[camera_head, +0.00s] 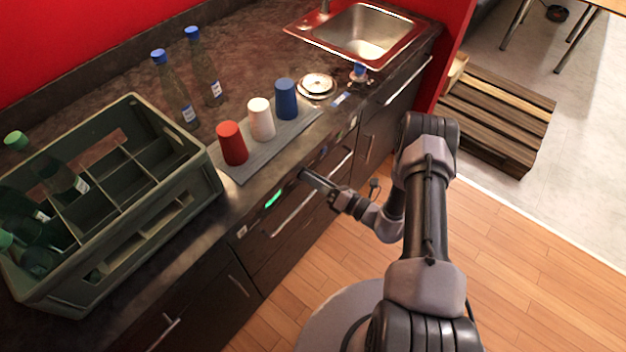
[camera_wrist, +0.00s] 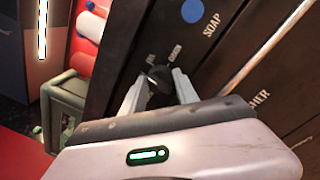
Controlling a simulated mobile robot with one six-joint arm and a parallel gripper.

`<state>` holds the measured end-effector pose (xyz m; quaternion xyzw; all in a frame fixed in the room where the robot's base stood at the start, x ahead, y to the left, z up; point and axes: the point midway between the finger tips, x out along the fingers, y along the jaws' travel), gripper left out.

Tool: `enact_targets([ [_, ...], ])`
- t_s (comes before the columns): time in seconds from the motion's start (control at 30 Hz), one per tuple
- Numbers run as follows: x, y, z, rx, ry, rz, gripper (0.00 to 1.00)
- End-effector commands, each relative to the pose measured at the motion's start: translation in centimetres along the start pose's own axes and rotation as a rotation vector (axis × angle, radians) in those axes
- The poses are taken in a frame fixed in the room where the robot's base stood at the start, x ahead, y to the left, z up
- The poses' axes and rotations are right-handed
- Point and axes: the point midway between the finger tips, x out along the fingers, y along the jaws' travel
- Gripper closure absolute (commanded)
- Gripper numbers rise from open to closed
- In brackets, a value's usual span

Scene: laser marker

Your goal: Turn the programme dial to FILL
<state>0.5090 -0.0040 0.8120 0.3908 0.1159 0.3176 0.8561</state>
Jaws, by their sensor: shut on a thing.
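The programme dial (camera_wrist: 158,76) is a small black knob on the dark front panel (camera_wrist: 112,60) in the wrist view. Small pale labels sit above it, too small to read for certain, and I cannot tell which one it points at. My gripper (camera_wrist: 160,84) has its two pale fingers on either side of the knob, shut on it. In the head view my gripper (camera_head: 306,175) reaches the counter's front panel, right of a lit green display (camera_head: 273,197). It hides the dial there.
A blue dot marked SOAP (camera_wrist: 193,11) is beside the dial. Bar handles (camera_head: 298,208) stick out below the panel. Red (camera_head: 232,143), white (camera_head: 261,119) and blue (camera_head: 286,98) cups stand on a grey mat above. A green bottle crate (camera_head: 205,190) is at left.

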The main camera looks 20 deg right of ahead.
Motion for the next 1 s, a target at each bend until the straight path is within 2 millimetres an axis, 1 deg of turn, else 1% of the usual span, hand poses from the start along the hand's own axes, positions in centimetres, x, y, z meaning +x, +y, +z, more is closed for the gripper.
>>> enact_targets([
  [0.2, -0.02, -0.1, -0.18, 0.162, -0.011, 0.002, 1.0],
  [0.5, -0.02, -0.08, -0.2, 0.304, -0.022, 0.003, 1.0],
  [0.7, -0.02, -0.07, -0.18, 0.345, -0.025, 0.004, 1.0],
  [1.0, -0.02, -0.06, -0.16, 0.357, -0.026, 0.004, 1.0],
])
